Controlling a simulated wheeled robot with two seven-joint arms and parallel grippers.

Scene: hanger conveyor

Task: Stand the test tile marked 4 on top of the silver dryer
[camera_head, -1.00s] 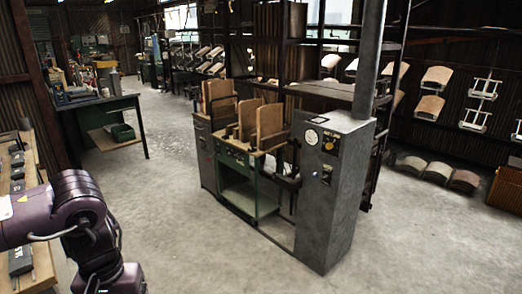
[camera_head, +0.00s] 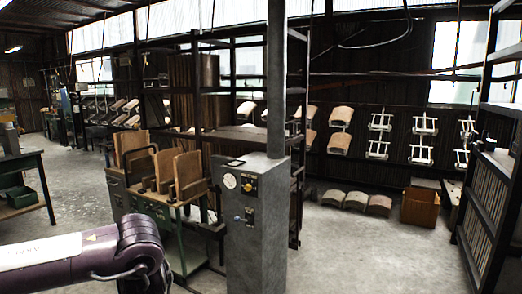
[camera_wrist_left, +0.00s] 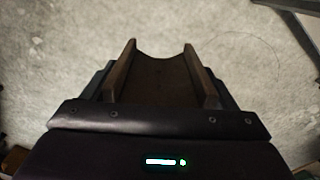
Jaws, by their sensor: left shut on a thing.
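My left gripper (camera_wrist_left: 158,48) shows in the left wrist view, with a dark brown piece (camera_wrist_left: 158,78) between its two fingers. The piece has a concave far edge, and no number is visible on it. Pale floor shows beyond it. In the head view only my left arm shows at lower left; the gripper and its load are out of sight. My right gripper is not in view.
A green workbench (camera_head: 170,215) with upright wooden boards stands left of the cabinet. A dark shelving rack (camera_head: 212,95) is behind. A slatted dark frame (camera_head: 482,220) stands at right. Concrete floor (camera_head: 370,255) is clear between. A green table (camera_head: 28,185) is at far left.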

